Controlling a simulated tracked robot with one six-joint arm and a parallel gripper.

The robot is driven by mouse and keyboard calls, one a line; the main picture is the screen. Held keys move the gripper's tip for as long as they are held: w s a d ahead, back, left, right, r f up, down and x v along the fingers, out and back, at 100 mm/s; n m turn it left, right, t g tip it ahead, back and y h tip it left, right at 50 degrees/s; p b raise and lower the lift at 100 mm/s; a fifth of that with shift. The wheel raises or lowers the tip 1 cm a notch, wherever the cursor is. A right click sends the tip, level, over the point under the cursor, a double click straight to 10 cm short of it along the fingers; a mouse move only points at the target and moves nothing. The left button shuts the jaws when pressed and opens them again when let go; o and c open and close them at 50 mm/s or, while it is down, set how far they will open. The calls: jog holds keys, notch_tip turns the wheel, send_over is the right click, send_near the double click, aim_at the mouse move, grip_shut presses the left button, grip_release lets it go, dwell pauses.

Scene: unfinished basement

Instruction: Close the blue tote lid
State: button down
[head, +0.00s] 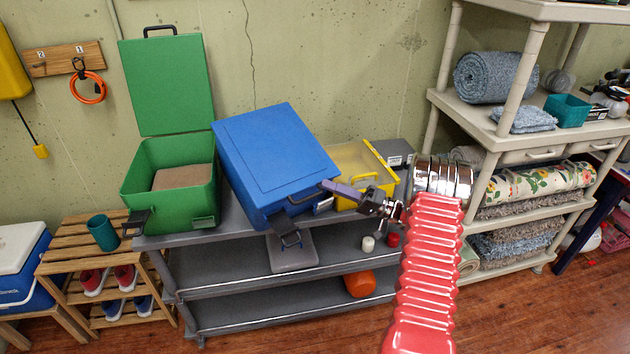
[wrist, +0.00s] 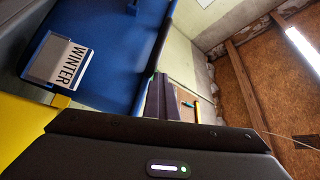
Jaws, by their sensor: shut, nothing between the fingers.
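The blue tote (head: 255,208) stands on the grey shelf unit's top. Its lid (head: 275,145) is swung over the tote and slopes toward the front; I cannot tell whether any gap is left under it. A dark handle (head: 305,195) is on the lid's front edge, and a dark latch (head: 290,239) hangs below on the front. My gripper (head: 326,186) is shut and empty at the lid's front right corner; contact is unclear.
A green tote (head: 170,208) with its lid (head: 167,85) upright stands left. A yellow bin (head: 350,160) and grey box (head: 392,152) stand right, close to my arm. A cream shelving unit (head: 490,128) is further right. A teal cup (head: 103,233) sits on the slatted wooden rack (head: 75,255).

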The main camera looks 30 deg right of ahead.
jog(key=shift+s+d+f, duration=0.45)
jog(key=shift+d+f, duration=0.1)
jog(key=shift+d, duration=0.05)
jog(key=shift+s+d+f, duration=0.4)
jog(key=shift+d+f, duration=0.1)
jog(key=shift+d, duration=0.1)
jog(key=shift+r, duration=0.15)
jog(key=s+a+r+n+g+h, duration=0.1)
jog(key=s+a+r+g, duration=0.2)
jog(key=a, duration=0.5)
jog(key=s+a+r+g+h, duration=0.1)
jog(key=a+r+g, duration=0.3)
jog(key=a, duration=0.3)
jog(key=s+a+r+n+g+h, duration=0.1)
jog(key=s+a+r+g, duration=0.2)
jog(key=a, duration=0.5)
jog(key=s+a+r+g+h, duration=0.3)
jog(key=s+a+h, duration=0.2)
jog(key=s+a, duration=0.3)
jog(key=s+d+r+t+h, duration=0.1)
jog(key=s+t+h, duration=0.1)
jog(key=s+h, duration=0.2)
jog(key=s+d+r+t+h, duration=0.1)
jog(key=s+h, duration=0.3)
jog(key=s, duration=0.6)
jog(key=shift+s+d+r+n+t, duration=0.3)
jog(key=shift+n+t, duration=0.1)
jog(key=shift+t, duration=0.2)
